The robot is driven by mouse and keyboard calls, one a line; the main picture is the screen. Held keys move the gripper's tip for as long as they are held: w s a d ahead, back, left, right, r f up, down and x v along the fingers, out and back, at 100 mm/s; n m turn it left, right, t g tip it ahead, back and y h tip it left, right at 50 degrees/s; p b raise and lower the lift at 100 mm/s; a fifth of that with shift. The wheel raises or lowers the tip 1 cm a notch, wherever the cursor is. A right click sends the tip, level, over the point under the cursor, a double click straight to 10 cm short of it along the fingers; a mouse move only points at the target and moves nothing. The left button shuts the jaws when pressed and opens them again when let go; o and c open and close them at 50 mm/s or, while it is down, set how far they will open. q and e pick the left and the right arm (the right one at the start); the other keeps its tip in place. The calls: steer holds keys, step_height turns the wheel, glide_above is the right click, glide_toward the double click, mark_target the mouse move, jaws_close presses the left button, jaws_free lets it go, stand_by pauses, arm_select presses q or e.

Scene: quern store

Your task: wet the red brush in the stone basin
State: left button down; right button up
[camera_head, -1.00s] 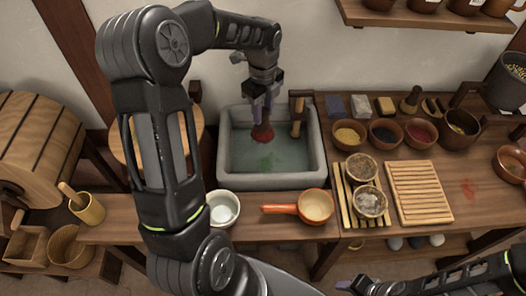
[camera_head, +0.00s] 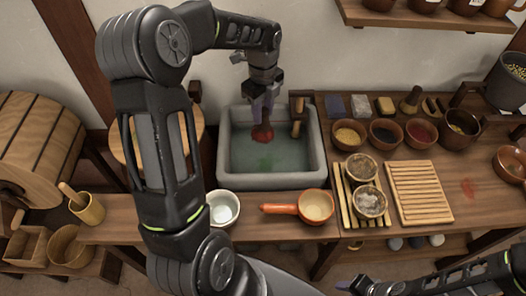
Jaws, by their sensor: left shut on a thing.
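The stone basin (camera_head: 318,150) is a grey square trough with greenish water (camera_head: 280,160) in it. The red brush (camera_head: 263,134) is inside the basin's outline near its back, with its red head down and its handle up. My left gripper (camera_head: 262,102) is above the basin and shut on the brush's handle, hiding part of it. I cannot tell how deep the red head is in the water, or whether it touches. My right gripper (camera_head: 362,286) is at the bottom edge, cut off and apart from the basin; its jaws are unclear.
A wooden spout (camera_head: 297,118) stands at the basin's back right. A white bowl (camera_head: 223,208) and an orange-handled pan (camera_head: 315,206) sit in front. A slatted rack (camera_head: 419,192), two jars and several bowls of coloured stuff fill the right. A wooden drum (camera_head: 40,145) stands left.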

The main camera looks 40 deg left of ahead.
arm_select(q)
steer(key=shift+r+p, duration=1.6)
steer(key=shift+r, duration=0.45)
steer(key=shift+w+d+f+n, duration=0.1)
steer(key=shift+w+d+n, duration=0.1)
steer(key=shift+d+n, duration=0.35)
steer(key=w+d+n+b, duration=0.1)
steer(key=d+n, duration=0.7)
steer(key=n, duration=0.1)
steer(key=w+d+n, duration=0.2)
steer(key=d+n, duration=0.6)
steer(key=n, duration=0.1)
steer(key=shift+w+f+b, duration=0.15)
steer(key=shift+w+b, duration=0.15)
steer(key=shift+b, duration=0.1)
